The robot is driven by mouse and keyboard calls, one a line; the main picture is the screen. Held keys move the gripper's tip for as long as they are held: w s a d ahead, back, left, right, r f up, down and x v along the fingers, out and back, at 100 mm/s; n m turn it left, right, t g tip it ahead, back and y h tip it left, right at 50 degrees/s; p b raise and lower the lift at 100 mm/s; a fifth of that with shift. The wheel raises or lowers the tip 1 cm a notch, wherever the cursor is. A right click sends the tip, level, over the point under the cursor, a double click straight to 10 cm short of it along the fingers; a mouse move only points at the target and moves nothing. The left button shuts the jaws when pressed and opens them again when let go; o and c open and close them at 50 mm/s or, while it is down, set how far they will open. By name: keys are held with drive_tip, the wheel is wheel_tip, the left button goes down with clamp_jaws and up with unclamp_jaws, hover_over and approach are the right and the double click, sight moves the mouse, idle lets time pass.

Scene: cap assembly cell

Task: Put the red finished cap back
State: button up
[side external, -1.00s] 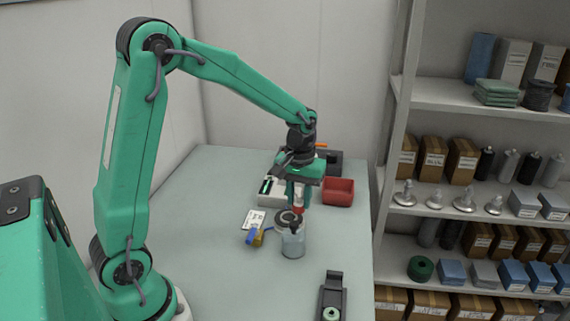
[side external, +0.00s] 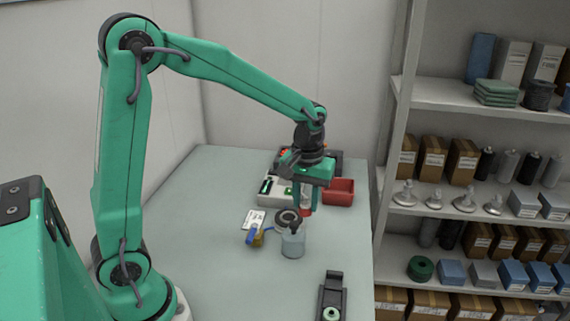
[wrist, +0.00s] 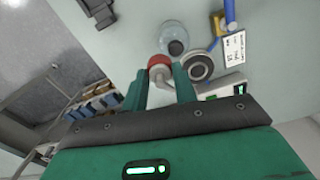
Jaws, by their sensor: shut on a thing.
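The red cap (side external: 306,212) is between the fingertips of my gripper (side external: 305,207), which is shut on it and holds it above the table. It also shows in the wrist view as a red and white cap (wrist: 159,61) between the two green fingers. A clear jar (side external: 293,244) stands on the table just in front of the gripper in the side view. A dark-rimmed round piece (side external: 287,217) is beside the jar. In the wrist view, the jar (wrist: 173,33) and the grey ring (wrist: 199,66) lie just beyond the cap. The fingers partly hide the cap.
A red bin (side external: 338,191) stands behind and right of the gripper. A white unit (side external: 268,190) is behind it. A white card (side external: 254,219) and a blue and yellow item (side external: 255,237) lie left. A dark fixture (side external: 331,299) stands at front right. The front-left table is clear.

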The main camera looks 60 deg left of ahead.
drive_tip(key=shift+w, duration=0.1)
drive_tip(key=shift+w+a+f, duration=0.1)
drive_tip(key=shift+w+f, duration=0.05)
drive_tip(key=shift+w, duration=0.5)
drive_tip(key=w+a+f, duration=0.1)
drive_tip(key=w+f, duration=0.1)
drive_tip(key=w, duration=0.4)
drive_tip(key=w+a+f, duration=0.1)
drive_tip(key=w+f, duration=0.1)
drive_tip(key=w, duration=0.4)
drive_tip(key=shift+a+f, duration=0.35)
drive_tip(key=shift+a, duration=0.05)
drive_tip(key=shift+f, duration=0.2)
drive_tip(key=shift+f, duration=3.15)
drive_tip(key=shift+f, duration=0.7)
drive_tip(key=o, duration=0.7)
drive_tip(key=shift+o, duration=0.2)
drive_tip(key=shift+r, duration=0.15)
